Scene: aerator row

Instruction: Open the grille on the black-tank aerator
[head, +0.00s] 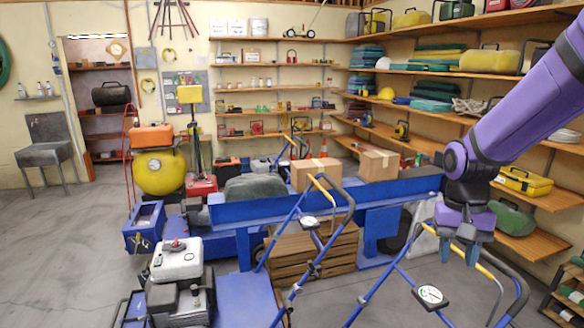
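My gripper (459,253) hangs at the right, pointing down, with its two blue fingertips apart and nothing visible between them. It is near the yellow-and-blue push handle (484,268) of one machine, which has a round white dial (430,296). I cannot tell whether they touch. A second handle (325,190) with a dial (310,222) stands left of it. A machine with a white-topped engine (177,258) and a blue deck (245,300) is at the lower left. I cannot make out a black tank or a grille; the bodies below the handles are cut off.
A long blue bench (270,208) crosses the middle, with cardboard boxes (315,173) on it and a wooden crate (318,248) below. A yellow compressor tank (160,172) stands left. Loaded shelves line the walls. The grey floor (60,250) at left is clear.

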